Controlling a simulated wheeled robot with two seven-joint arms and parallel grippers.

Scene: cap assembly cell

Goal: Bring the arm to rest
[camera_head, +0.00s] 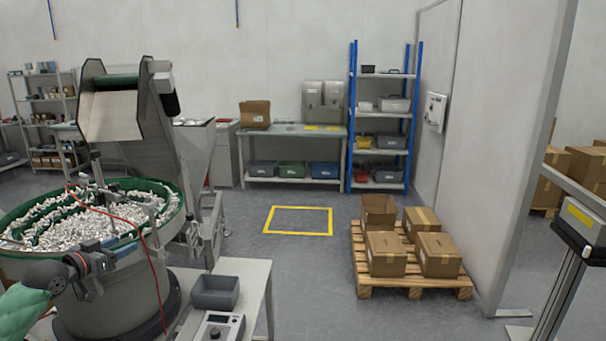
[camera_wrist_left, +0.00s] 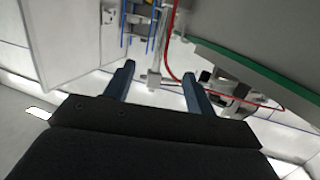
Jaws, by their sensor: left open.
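My left arm (camera_head: 22,308) comes in at the lower left of the head view, with a green sleeve and a grey wrist. My left gripper (camera_head: 98,264) is dark and small there, in front of the side of the large feeder bowl (camera_head: 125,290). In the left wrist view its two blue-grey fingers (camera_wrist_left: 157,84) stand apart with nothing between them. The bowl's green rim (camera_wrist_left: 245,70) and a red cable (camera_wrist_left: 170,45) lie beyond the fingers. I cannot tell how close the fingers are to the bowl. My right gripper is in neither view.
The bowl is full of small white parts (camera_head: 95,222). A side table (camera_head: 257,275) right of it carries a grey bin (camera_head: 215,291) and a control box (camera_head: 220,327). A pallet (camera_head: 410,285) with cartons stands right. The floor around the yellow marking (camera_head: 298,234) is clear.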

